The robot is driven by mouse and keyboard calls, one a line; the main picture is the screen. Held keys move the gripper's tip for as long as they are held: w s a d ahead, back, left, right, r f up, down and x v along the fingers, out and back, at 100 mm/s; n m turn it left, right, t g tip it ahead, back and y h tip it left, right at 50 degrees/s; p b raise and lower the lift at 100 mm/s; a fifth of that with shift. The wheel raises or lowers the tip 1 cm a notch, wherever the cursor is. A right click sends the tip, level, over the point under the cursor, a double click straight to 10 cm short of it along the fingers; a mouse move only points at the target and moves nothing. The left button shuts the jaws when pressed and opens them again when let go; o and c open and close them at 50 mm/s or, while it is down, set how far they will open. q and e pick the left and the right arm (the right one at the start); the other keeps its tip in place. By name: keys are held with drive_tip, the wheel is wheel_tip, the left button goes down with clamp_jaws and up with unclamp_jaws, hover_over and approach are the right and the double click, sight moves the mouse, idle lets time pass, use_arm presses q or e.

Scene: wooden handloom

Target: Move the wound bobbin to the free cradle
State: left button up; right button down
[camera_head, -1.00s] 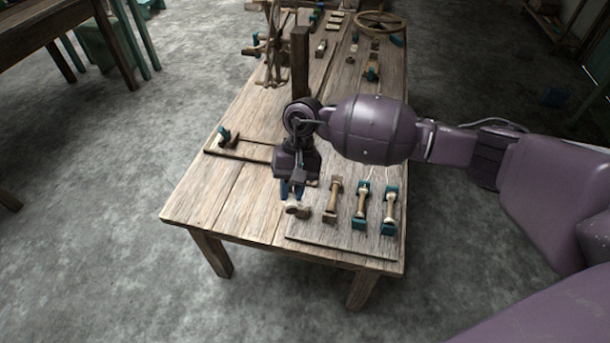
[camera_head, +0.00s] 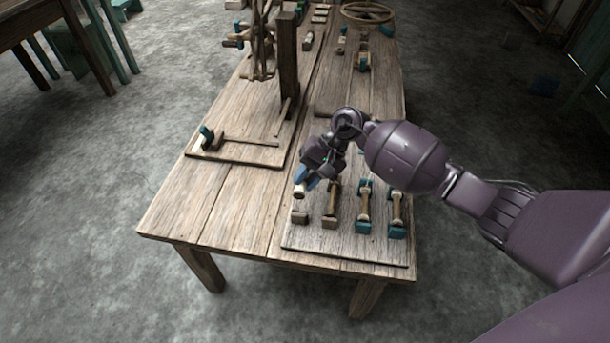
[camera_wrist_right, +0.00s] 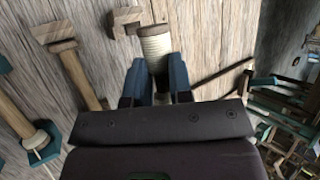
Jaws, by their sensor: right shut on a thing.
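My right gripper (camera_head: 307,180) is shut on the wound bobbin (camera_head: 299,193), above the left end of the rack board (camera_head: 345,246). In the right wrist view, the bobbin (camera_wrist_right: 155,45) shows pale wound thread and a brown end, between the blue fingers of the gripper (camera_wrist_right: 157,82). A brown cradle block (camera_head: 299,217) with nothing on it stands just below the bobbin's near end; this notched block (camera_wrist_right: 127,20) also shows in the wrist view, beside the bobbin's end. Whether they touch is unclear. The cradle's far part is hidden by my gripper. My left gripper is out of view.
Several bobbins rest in cradles to the right, the nearest in a brown one (camera_head: 332,203), others in teal ones (camera_head: 364,208). The table's front left (camera_head: 200,215) is clear.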

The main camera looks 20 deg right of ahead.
wheel_tip(320, 180, down, 5)
drive_tip(key=shift+s+f+b, duration=0.15)
drive_tip(key=shift+f+b, duration=0.05)
drive_tip(key=shift+b, duration=0.75)
drive_tip(key=shift+f+b, duration=0.4)
drive_tip(key=shift+f, duration=0.05)
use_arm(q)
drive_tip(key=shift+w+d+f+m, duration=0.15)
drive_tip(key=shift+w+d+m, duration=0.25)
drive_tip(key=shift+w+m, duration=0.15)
use_arm(e)
drive_tip(key=shift+r, duration=0.1)
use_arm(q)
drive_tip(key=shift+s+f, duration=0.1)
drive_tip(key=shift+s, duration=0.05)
use_arm(e)
drive_tip(key=c, duration=0.9)
unclamp_jaws()
drive_tip(key=shift+c, duration=0.2)
drive_tip(key=shift+d+r, duration=0.35)
drive_tip(key=shift+r, duration=0.05)
use_arm(q)
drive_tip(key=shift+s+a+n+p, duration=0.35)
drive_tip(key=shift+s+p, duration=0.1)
drive_tip(key=shift+p, duration=0.35)
use_arm(e)
drive_tip(key=v, duration=1)
drive_tip(key=shift+w, duration=0.2)
